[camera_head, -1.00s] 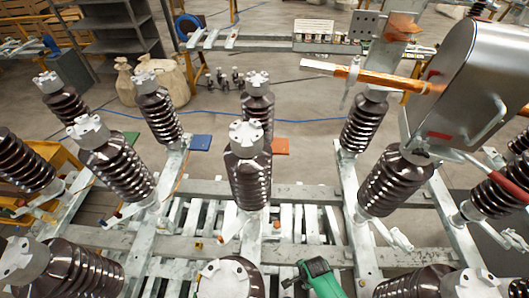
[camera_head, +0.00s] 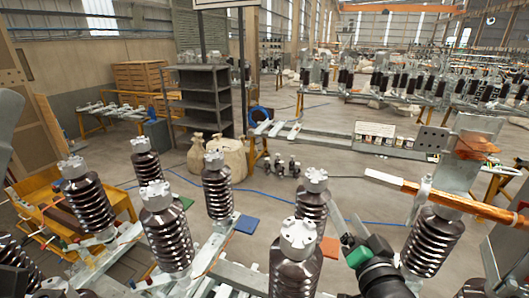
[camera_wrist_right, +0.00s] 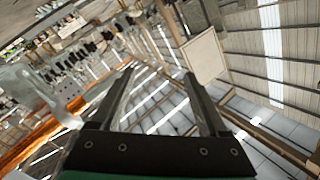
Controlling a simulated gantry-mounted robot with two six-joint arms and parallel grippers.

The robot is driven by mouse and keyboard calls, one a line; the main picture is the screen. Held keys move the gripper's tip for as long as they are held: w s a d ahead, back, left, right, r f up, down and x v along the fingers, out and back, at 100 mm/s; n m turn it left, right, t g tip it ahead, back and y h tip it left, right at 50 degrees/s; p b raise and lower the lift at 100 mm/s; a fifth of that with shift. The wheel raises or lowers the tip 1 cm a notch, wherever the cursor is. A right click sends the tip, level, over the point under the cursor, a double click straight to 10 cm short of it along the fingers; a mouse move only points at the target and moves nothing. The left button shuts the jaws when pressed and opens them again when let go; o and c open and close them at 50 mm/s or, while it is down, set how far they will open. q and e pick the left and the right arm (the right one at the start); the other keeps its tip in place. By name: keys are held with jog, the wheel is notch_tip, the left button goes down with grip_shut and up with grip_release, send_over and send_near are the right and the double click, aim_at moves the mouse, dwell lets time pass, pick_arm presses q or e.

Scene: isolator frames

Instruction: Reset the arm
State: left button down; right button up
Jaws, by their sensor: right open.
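My right gripper (camera_head: 346,217) is raised at the lower middle of the head view, with its green part and dark wrist behind it. In the right wrist view its two fingers (camera_wrist_right: 158,76) stand wide apart with nothing between them. They point up toward the hall's roof and far wall. The gripper is right of a brown ribbed insulator (camera_head: 295,268) and left of another insulator (camera_head: 431,243); whether it touches either cannot be told. My left gripper does not show.
A copper-coloured bar (camera_head: 450,199) runs to the right edge, close to the right gripper; an orange bar also shows in the wrist view (camera_wrist_right: 30,140). More insulators (camera_head: 168,238) stand at left. Shelves (camera_head: 207,100), sacks (camera_head: 229,158) and open floor lie beyond.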

jog(key=s+r+n+t, duration=0.3)
jog(key=s+r+t, duration=0.2)
jog(key=s+r, duration=0.5)
jog(key=s+r+n+t+y, duration=0.1)
jog(key=s+r+n+t, duration=0.3)
jog(key=s+r, duration=0.7)
notch_tip(320, 180, up, 8)
jog(key=shift+s+d+f+t, duration=0.15)
jog(key=shift+s+t, duration=0.15)
jog(key=shift+t, duration=0.2)
jog(key=shift+w, duration=0.1)
